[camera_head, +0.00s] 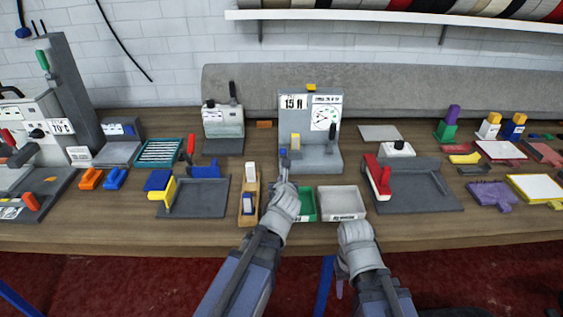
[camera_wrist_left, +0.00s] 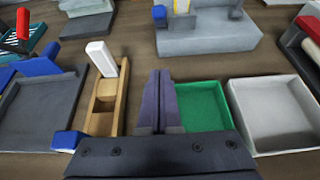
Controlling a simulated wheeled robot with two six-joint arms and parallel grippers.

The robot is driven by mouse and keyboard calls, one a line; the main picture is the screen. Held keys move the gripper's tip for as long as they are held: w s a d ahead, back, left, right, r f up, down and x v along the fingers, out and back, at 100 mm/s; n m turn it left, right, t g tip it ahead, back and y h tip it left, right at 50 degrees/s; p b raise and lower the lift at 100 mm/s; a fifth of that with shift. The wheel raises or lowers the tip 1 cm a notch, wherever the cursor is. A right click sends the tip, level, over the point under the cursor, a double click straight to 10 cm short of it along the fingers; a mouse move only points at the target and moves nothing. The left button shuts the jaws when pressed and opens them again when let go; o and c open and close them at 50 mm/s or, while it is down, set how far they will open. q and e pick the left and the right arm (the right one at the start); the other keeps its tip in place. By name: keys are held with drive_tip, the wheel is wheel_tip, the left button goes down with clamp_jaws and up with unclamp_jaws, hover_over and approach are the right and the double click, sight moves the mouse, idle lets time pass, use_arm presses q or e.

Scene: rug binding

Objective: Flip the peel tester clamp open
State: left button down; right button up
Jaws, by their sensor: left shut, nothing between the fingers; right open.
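The grey peel tester (camera_head: 325,157) stands at the back middle of the bench, with a "15 N" label and a dial. A yellow block (camera_head: 295,141) and a small blue piece (camera_head: 283,153) sit low on its front left and look like its clamp. My right gripper (camera_head: 340,286) is low at the bench's front edge, open.
A wooden tool (camera_head: 250,196), a green tray (camera_head: 308,204) and a white-grey tray (camera_head: 341,203) stand close under my left gripper. Grey plates with a blue-yellow clamp (camera_head: 200,198) and a red handle (camera_head: 378,176) flank them. A dark lever (camera_head: 332,134) rises at the tester's right.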

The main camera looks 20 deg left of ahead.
sight(282, 152)
use_arm(q)
drive_tip(key=b+x, duration=0.4)
drive_tip(key=x, duration=0.6)
drive_tip(key=shift+s+d+f, duration=0.1)
drive_tip(key=shift+w+a+r+p, duration=0.3)
drive_tip(key=shift+w+r+p, duration=0.45)
drive_tip(key=shift+r, duration=0.15)
drive_tip(key=shift+w+a+r+p, duration=0.15)
drive_tip(key=shift+w+r+p, duration=0.4)
drive_tip(key=shift+r+p, duration=0.15)
use_arm(e)
drive_tip(key=shift+f, duration=0.6)
drive_tip(key=shift+a, duration=0.1)
use_arm(q)
drive_tip(key=shift+w+r, duration=0.1)
drive_tip(key=shift+r, duration=0.2)
use_arm(e)
drive_tip(key=shift+a+r, duration=0.25)
drive_tip(key=shift+a, duration=0.4)
